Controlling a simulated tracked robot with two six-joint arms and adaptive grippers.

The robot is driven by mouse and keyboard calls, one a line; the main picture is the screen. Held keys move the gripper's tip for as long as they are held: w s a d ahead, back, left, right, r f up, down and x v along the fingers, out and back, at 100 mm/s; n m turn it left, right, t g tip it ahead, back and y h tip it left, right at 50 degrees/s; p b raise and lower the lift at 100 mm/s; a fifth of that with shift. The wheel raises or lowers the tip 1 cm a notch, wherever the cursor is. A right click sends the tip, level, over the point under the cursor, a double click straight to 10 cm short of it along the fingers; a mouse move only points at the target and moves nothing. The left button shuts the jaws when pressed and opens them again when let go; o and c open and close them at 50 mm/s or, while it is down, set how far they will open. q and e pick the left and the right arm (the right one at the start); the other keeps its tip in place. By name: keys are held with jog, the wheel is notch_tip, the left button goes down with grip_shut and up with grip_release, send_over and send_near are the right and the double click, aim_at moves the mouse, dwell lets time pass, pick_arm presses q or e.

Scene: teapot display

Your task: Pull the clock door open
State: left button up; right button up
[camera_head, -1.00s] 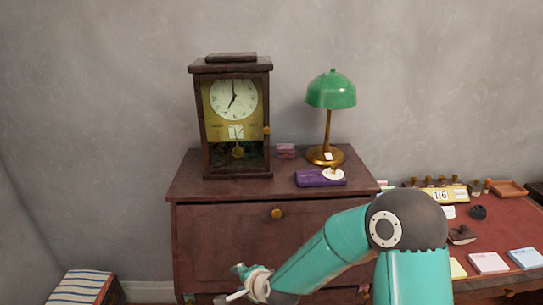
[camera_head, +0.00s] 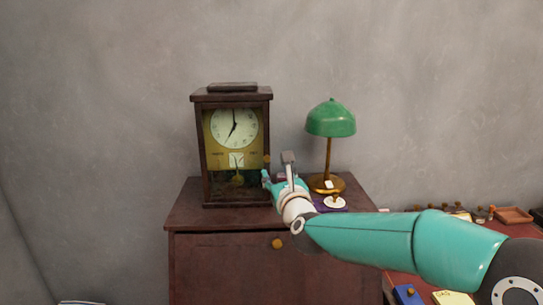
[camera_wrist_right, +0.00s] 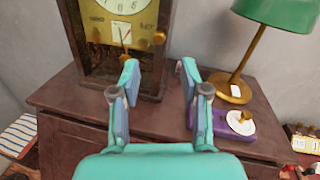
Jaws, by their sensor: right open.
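The dark wooden clock (camera_head: 197,150) stands upright on the cabinet, its glazed front door shut. Its white dial (camera_head: 234,128) and pendulum show through the glass. A small brass knob (camera_head: 266,158) sits on the door's right edge; the knob also shows in the right wrist view (camera_wrist_right: 159,38). My right gripper (camera_head: 277,168) is just right of and in front of the clock, near the knob but apart from it. In the right wrist view the gripper (camera_wrist_right: 159,76) is open and empty, with the knob beyond and between its fingertips. My left gripper is out of view.
A green lamp (camera_head: 331,120) stands right of the clock. Near it lies a purple box (camera_wrist_right: 229,128) with a white, brass-knobbed piece (camera_wrist_right: 241,122). The cabinet (camera_head: 200,215) has free top around the clock's front. A red desk with stationery is at right.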

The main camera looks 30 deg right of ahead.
aim_at(268, 160)
jog(key=p+x, duration=0.3)
jog(key=x, duration=0.7)
jog(key=shift+w+d, duration=0.1)
jog(key=shift+w, duration=0.1)
jog(key=shift+f, duration=0.1)
grip_shut()
